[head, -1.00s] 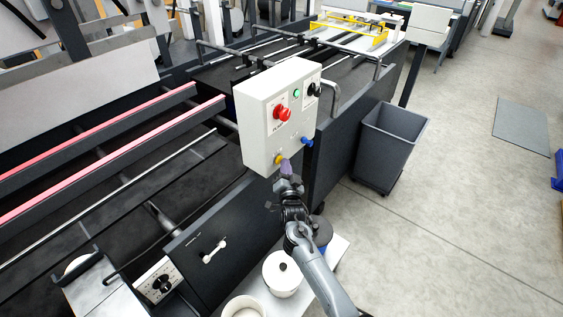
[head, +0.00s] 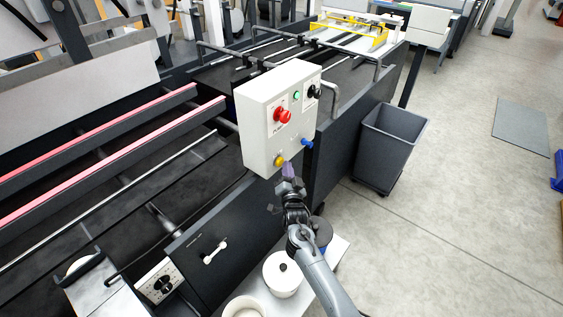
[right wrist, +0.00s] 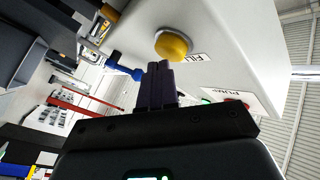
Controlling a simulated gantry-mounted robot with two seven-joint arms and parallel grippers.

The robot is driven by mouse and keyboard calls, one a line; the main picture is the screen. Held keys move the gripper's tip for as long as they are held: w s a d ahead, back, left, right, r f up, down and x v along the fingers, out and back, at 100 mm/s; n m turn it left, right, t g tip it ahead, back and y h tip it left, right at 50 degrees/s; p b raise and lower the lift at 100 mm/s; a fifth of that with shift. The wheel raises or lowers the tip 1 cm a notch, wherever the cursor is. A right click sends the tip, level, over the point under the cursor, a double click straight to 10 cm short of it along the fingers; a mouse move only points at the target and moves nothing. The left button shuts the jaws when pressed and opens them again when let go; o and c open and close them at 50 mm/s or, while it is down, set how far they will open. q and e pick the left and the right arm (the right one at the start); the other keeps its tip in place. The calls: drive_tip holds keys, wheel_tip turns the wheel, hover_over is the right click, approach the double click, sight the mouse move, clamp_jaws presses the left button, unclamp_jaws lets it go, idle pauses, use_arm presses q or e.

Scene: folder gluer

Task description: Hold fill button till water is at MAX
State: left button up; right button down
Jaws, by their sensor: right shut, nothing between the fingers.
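The yellow fill button (head: 279,160) sits low on the white control box (head: 258,126). In the right wrist view the yellow button (right wrist: 172,44) has a label beginning "FILL" beside it. My right gripper (head: 288,170) is shut and empty, with its purple-grey fingertips just below and right of the button in the head view. In the right wrist view the fingertips (right wrist: 160,68) are close to the button, seemingly with a small gap. A water level or MAX mark cannot be made out. My left gripper is not in view.
The box also carries a red button (head: 283,116), a green light (head: 296,95), a black knob (head: 314,91) and a blue fitting (head: 307,143) close to the yellow button. A white lidded pot (head: 283,279) stands below my right arm. A grey bin (head: 388,150) stands to the right.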

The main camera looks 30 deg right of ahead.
drive_tip(key=shift+s+d, duration=0.2)
drive_tip(key=shift+s, duration=0.25)
drive_tip(key=shift+r+p, duration=0.1)
drive_tip(key=shift+p, duration=0.25)
drive_tip(key=s+p, duration=0.1)
drive_tip(key=s+d+p, duration=0.1)
drive_tip(key=s, duration=0.1)
drive_tip(key=s+p, duration=0.1)
drive_tip(key=shift+s+d+p, duration=0.25)
drive_tip(key=shift+s+p, duration=0.05)
drive_tip(key=shift+s, duration=0.1)
